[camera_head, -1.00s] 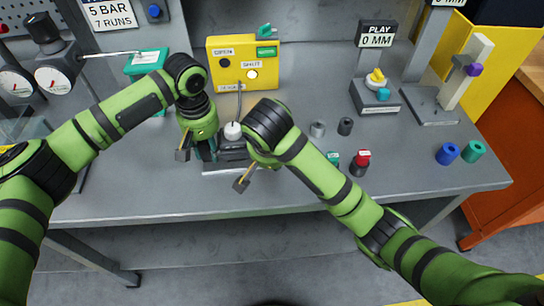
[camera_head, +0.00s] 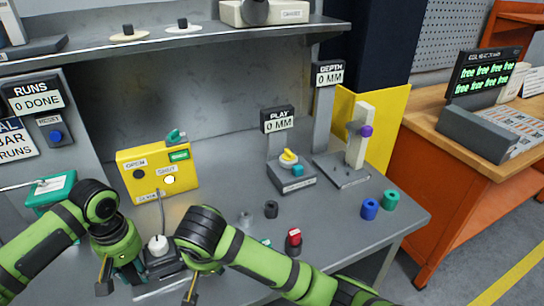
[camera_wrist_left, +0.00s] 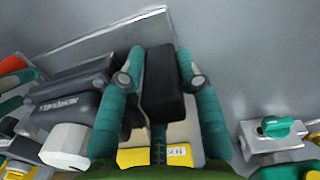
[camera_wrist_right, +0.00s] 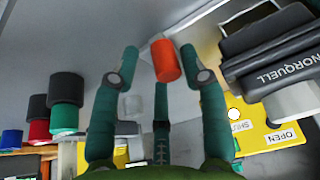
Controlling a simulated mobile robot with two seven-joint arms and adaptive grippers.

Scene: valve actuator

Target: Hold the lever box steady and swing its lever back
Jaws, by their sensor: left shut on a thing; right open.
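The lever box (camera_head: 166,268) is a dark grey block with a white cap (camera_head: 158,245) on the bench, lettered NORQUELL in the right wrist view (camera_wrist_right: 280,62). My left gripper (camera_head: 130,272) is on its left side. In the left wrist view this gripper (camera_wrist_left: 160,62) is shut on a black block (camera_wrist_left: 162,90), seemingly part of the box. My right gripper (camera_head: 188,272) is on the box's other side. In the right wrist view it (camera_wrist_right: 160,57) is open, an orange-red lever grip (camera_wrist_right: 166,62) showing between its fingertips. Contact there cannot be told. The head view hides the grip behind my arm.
A yellow indicator box (camera_head: 190,179) with OPEN and SHUT lamps stands behind, cabled towards the lever box. A PLAY gauge (camera_head: 278,121), a red-capped part (camera_head: 294,237), a black cylinder (camera_head: 271,209), and blue (camera_head: 370,209) and green (camera_head: 391,200) cylinders stand to the right.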

